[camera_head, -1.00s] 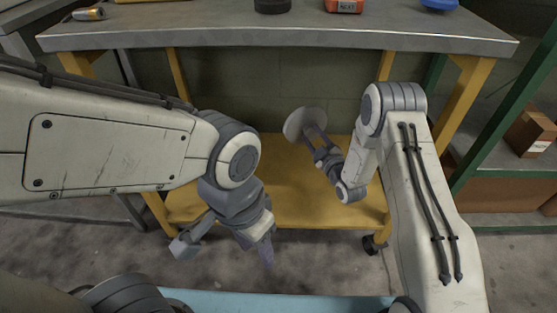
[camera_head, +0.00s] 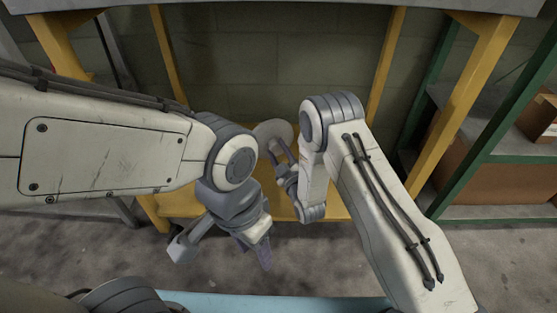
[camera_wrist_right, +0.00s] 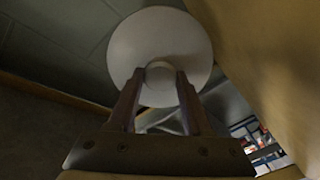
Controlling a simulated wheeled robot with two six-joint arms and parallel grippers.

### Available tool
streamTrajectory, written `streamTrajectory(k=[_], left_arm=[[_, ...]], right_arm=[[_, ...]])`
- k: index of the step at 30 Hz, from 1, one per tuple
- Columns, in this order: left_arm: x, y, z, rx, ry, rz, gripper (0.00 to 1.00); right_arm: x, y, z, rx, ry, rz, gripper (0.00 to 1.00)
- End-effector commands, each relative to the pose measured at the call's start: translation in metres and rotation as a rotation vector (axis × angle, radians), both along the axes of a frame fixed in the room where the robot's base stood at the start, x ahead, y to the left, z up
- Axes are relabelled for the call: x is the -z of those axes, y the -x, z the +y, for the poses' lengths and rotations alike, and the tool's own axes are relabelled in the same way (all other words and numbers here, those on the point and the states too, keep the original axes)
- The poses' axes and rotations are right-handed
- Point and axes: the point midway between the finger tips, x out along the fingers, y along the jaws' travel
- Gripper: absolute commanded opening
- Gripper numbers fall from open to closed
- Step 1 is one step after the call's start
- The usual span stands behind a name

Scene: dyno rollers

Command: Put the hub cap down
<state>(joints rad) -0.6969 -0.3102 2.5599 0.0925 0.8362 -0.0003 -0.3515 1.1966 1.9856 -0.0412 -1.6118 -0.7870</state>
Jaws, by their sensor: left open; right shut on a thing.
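The hub cap, a pale round disc (camera_head: 268,131), is at the tips of my right gripper (camera_head: 283,152), in front of the block wall under the workbench. In the right wrist view the disc (camera_wrist_right: 150,36) faces the camera, and the right gripper (camera_wrist_right: 158,84) is shut on the small round knob at its middle. The disc appears clear of the yellow lower shelf (camera_head: 185,204), but the exact gap cannot be told. My left gripper (camera_head: 222,256) is open and empty, low and in front of the shelf's left part.
The grey workbench top (camera_head: 300,6) runs across the top, with yellow legs (camera_head: 467,105) at both sides. A green rack with cardboard boxes (camera_head: 490,170) stands at the right. A yellow surface (camera_wrist_right: 265,60) fills the right of the wrist view.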

Motion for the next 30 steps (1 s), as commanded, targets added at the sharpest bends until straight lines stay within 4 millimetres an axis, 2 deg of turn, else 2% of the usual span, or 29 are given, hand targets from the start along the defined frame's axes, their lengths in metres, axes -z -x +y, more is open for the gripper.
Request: streamTrajectory(k=[1, 3, 12, 24, 25, 27, 30], left_arm=[[0.013, 0.0, 0.0, 0.0, 0.0, 0.0, 0.5], [0.019, 0.0, 0.0, 0.0, -0.001, 0.001, 0.5], [0.017, 0.0, 0.0, 0.0, 0.0, 0.0, 0.5], [0.025, 0.0, 0.0, 0.0, 0.0, 0.0, 0.5], [0.025, 0.0, 0.0, 0.0, 0.0, 0.0, 0.5], [0.024, 0.0, 0.0, 0.0, 0.0, 0.0, 0.5], [0.024, 0.0, 0.0, 0.0, 0.0, 0.0, 0.5]], right_arm=[[0.016, 0.0, 0.0, 0.0, 0.0, 0.0, 0.0], [0.023, 0.0, 0.0, 0.0, 0.0, 0.0, 0.0], [0.022, 0.0, -0.001, 0.001, 0.0, -0.001, 0.0], [0.034, 0.0, -0.001, 0.0, 0.0, 0.0, 0.0], [0.034, 0.0, -0.001, 0.0, 0.0, 0.0, 0.53], [0.033, 0.0, -0.001, 0.0, 0.0, 0.0, 0.8], [0.033, 0.0, -0.001, 0.0, 0.0, 0.0, 0.8]])
